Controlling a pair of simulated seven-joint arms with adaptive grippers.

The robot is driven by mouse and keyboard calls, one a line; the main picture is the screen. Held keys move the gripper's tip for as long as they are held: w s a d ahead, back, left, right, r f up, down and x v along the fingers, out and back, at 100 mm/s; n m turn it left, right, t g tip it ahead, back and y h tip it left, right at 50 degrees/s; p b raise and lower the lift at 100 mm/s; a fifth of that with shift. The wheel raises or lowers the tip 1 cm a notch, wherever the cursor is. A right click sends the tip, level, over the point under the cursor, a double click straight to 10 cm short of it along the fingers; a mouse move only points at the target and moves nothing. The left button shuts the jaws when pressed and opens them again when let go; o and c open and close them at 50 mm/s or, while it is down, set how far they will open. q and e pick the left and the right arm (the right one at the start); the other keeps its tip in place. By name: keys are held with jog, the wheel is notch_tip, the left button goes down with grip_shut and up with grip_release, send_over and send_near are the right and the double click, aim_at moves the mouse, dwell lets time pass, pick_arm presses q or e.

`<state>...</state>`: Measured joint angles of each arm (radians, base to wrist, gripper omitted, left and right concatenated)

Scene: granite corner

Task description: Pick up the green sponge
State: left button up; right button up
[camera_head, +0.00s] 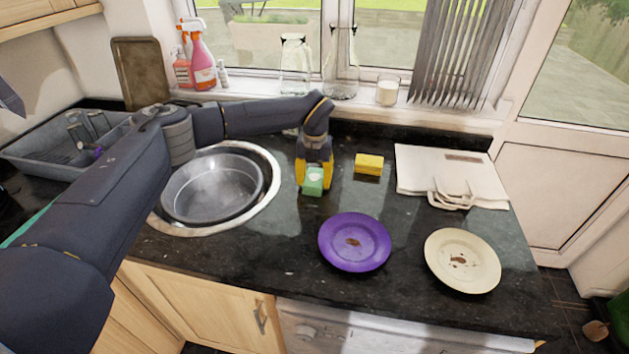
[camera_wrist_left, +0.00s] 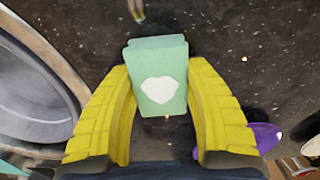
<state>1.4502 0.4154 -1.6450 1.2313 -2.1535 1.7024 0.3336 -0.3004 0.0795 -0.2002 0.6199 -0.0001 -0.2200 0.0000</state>
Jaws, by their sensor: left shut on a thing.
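The green sponge (camera_head: 313,182) is a pale green block with a white patch, above or at the dark counter right of the sink. My left gripper (camera_head: 314,179) has its yellow fingers shut on the sponge's two sides. In the left wrist view the sponge (camera_wrist_left: 158,80) sits between the two yellow fingertips. I cannot tell for sure whether it touches the counter. My right gripper is not in view.
A yellow sponge (camera_head: 369,164) lies to the right on the counter (camera_head: 290,245). A purple plate (camera_head: 355,243) and a cream plate (camera_head: 462,261), both stained, lie in front. A grey basin (camera_head: 212,186) fills the sink. A folded white bag (camera_head: 450,176) lies at right.

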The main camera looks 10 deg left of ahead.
aim_at(314, 177)
pick_arm(q)
notch_tip(314, 177, up, 20)
dwell(0.6)
jog(key=o, duration=0.5)
jog(key=shift+c, duration=0.2)
jog(key=c, duration=0.5)
jog(key=shift+o, duration=0.2)
jog(key=s+a+f+n, duration=0.2)
jog(key=s+a+f, duration=0.1)
jog(key=a+f, duration=1.1)
jog(key=s+a+f+m, duration=0.1)
jog(key=a+m, duration=0.1)
jog(key=a, duration=1.6)
jog(key=shift+s+a, duration=0.3)
jog(key=shift+a, duration=0.05)
